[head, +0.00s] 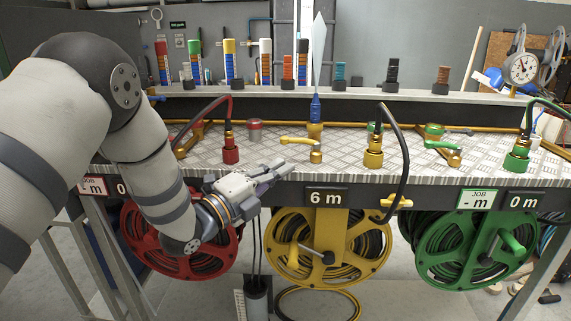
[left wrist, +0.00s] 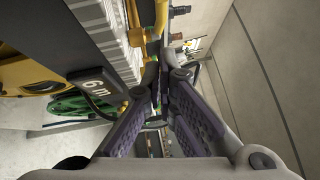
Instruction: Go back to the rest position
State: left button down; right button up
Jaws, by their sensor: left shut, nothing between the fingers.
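My left gripper (head: 277,171) is shut and empty. In the head view it lies just in front of the bench's front edge, left of the yellow valve lever (head: 301,143) and above the gap between the red reel (head: 150,240) and the yellow reel (head: 345,240). In the left wrist view its dark fingers (left wrist: 168,90) come together in the middle, with the "6 m" display (left wrist: 92,86) to their left. My left arm reaches in from the left and covers part of the red reel. My right gripper is in neither view.
A metal bench (head: 345,159) carries red, yellow and green hose fittings. A green reel (head: 470,250) hangs at the right. A yellow fitting (head: 373,158) has a black hose looping over the bench edge. A rail (head: 350,93) with colored cylinders runs behind.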

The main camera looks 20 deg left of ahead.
pick_arm(q)
jog(key=s+a+f, duration=0.1)
jog(key=s+a, duration=0.3)
jog(key=s, duration=0.1)
jog(key=s+f+n+g+y+p, duration=0.1)
jog(key=s+f+n+g+y, duration=0.2)
jog(key=s+f+n+g, duration=0.7)
jog(key=s+f+n+y+p, duration=0.1)
jog(key=s+f+n+y, duration=0.45)
jog(key=f, duration=0.95)
jog(key=s+f+n+g, duration=0.1)
jog(key=s+n+g, duration=0.2)
jog(key=s, duration=0.7)
jog(key=s+d+f+n+g, duration=0.1)
jog(key=s+f+n+g, duration=0.1)
jog(key=s, duration=0.8)
jog(key=s+d+f+n+g, duration=0.1)
jog(key=s+n+g, duration=0.3)
jog(key=s, duration=0.7)
jog(key=shift+f+g+p, duration=0.45)
jog(key=shift+f+g, duration=0.15)
jog(key=shift+g, duration=0.2)
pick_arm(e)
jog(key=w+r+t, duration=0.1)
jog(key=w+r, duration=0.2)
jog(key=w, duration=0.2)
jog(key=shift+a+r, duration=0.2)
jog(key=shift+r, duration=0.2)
